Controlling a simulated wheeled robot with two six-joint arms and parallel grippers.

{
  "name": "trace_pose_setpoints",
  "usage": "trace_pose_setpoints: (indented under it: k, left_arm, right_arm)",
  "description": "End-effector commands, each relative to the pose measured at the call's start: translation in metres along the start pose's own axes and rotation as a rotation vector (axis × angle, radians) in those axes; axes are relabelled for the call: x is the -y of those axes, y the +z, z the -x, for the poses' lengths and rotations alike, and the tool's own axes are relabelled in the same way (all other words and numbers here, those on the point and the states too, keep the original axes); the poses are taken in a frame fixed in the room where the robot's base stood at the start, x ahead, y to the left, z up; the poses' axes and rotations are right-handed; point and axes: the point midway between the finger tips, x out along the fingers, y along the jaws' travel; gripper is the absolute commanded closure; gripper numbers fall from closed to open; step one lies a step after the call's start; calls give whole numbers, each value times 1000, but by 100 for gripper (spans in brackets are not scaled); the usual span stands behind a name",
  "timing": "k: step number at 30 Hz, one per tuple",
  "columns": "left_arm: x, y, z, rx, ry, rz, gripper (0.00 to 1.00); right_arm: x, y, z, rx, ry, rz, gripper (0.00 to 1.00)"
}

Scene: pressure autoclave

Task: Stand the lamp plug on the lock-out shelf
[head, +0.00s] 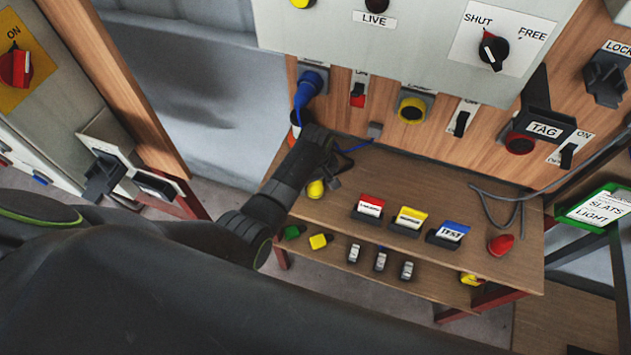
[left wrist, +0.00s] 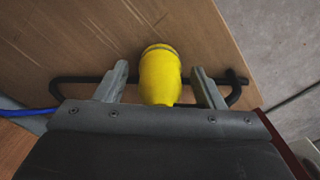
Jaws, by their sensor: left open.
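A yellow plug (head: 316,188) is on the left end of the wooden shelf (head: 345,220), below the wall sockets. In the left wrist view the yellow plug (left wrist: 160,77) lies between the two fingers of my left gripper (left wrist: 162,80), with a visible gap on each side. My left gripper (head: 322,180) is open, low over the shelf; its arm partly hides the area around the plug. A red plug (head: 500,244) is at the shelf's right end, near a grey cable. No label tells which plug is the lamp's. My right gripper is out of view.
Red (head: 370,205), yellow (head: 410,217) and blue (head: 453,231) cards stand in black holders on the shelf. Several padlocks (head: 381,260) are on the lower level. A blue plug (head: 309,88) is in a wall socket; the yellow-ringed socket (head: 412,108) looks empty.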

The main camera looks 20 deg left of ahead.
Motion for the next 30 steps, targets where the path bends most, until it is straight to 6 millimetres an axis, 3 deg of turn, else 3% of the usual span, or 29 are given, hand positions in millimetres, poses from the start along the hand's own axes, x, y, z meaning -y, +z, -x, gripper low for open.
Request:
trace_pose_setpoints:
  k: [8,24,30]
  left_arm:
    - [-1,0,21,-2,3,0,37]
    - [-1,-1,112,-3,3,-1,37]
    - [0,0,122,0,0,0,37]
  right_arm:
    - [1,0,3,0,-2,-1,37]
    - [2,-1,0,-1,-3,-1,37]
    - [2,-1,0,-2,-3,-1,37]
